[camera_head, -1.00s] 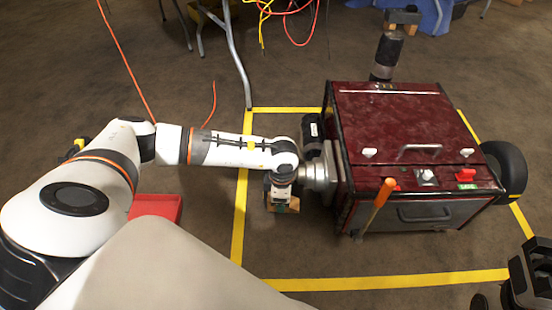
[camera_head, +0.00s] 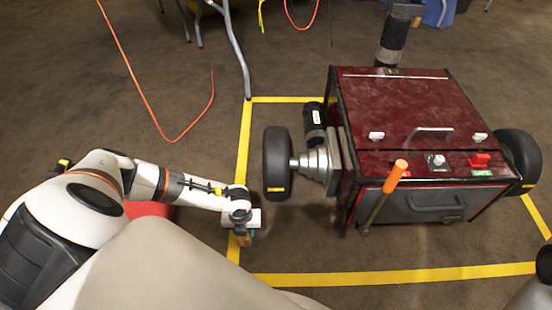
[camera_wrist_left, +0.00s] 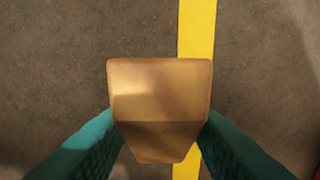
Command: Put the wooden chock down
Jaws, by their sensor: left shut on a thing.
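My left gripper (camera_head: 243,236) is shut on the wooden chock (camera_wrist_left: 160,90). In the left wrist view the tan chock sits between two green-padded fingers, with the yellow floor line passing behind it. In the head view only a small piece of the chock (camera_head: 245,248) shows below the gripper, near the left yellow line. I cannot tell whether it touches the floor. The jaws of my right gripper are not in view.
A dark red cart (camera_head: 405,110) stands inside the yellow floor outline (camera_head: 400,278). Its black left wheel (camera_head: 277,163) is just beyond my left gripper. A red tray (camera_head: 148,209) is partly hidden behind my left arm. An orange cable (camera_head: 150,110) lies on the floor at the back left.

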